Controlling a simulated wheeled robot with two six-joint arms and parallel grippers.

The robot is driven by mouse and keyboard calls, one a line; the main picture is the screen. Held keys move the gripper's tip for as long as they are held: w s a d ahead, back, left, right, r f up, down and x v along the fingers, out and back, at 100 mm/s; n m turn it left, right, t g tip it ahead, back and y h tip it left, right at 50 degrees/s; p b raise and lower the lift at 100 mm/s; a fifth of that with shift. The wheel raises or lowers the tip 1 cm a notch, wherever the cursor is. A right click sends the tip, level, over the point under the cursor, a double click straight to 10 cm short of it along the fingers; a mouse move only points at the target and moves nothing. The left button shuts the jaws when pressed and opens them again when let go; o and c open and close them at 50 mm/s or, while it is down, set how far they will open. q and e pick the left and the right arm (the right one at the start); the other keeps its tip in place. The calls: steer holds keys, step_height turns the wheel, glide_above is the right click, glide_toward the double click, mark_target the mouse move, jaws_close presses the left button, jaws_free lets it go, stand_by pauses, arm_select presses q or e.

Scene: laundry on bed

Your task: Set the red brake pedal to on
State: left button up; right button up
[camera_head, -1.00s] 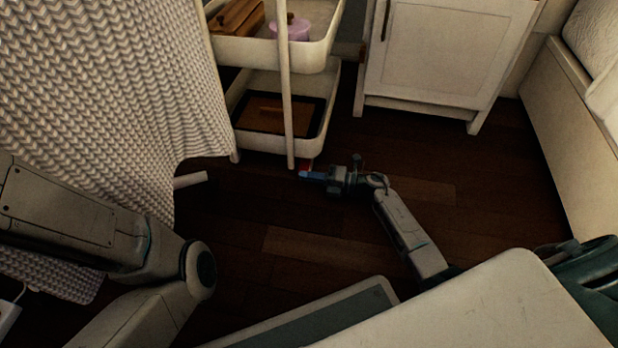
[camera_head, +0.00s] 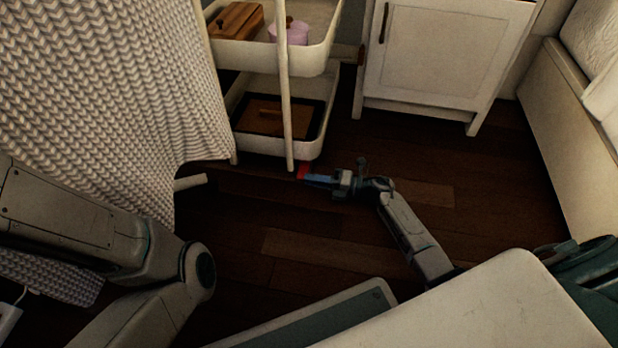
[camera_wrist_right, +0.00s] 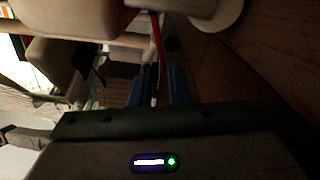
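The small red brake pedal (camera_head: 302,172) sits low at the foot of the white trolley's front post in the head view. In the right wrist view the pedal (camera_wrist_right: 157,40) is a thin red strip ahead of the fingers. My right gripper (camera_head: 312,179) is low over the floor, its blue fingertips at the right side of the pedal. In the wrist view the right gripper (camera_wrist_right: 158,80) has its two blue fingers apart. Whether a finger touches the pedal, I cannot tell. My left arm is folded at the left; its gripper is out of view.
The white trolley (camera_head: 310,150) holds a wooden box (camera_head: 236,20), a pink pot (camera_head: 290,32) and a lower tray item. A white cabinet (camera_head: 445,50) stands behind. A knitted blanket (camera_head: 100,80) hangs at left. Dark wooden floor (camera_head: 490,190) is clear at right.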

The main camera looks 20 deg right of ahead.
steer(key=p+v, duration=0.3)
steer(key=v, duration=0.5)
steer(key=shift+a+r, duration=0.1)
steer(key=shift+s+d, duration=0.4)
steer(key=shift+d, duration=0.1)
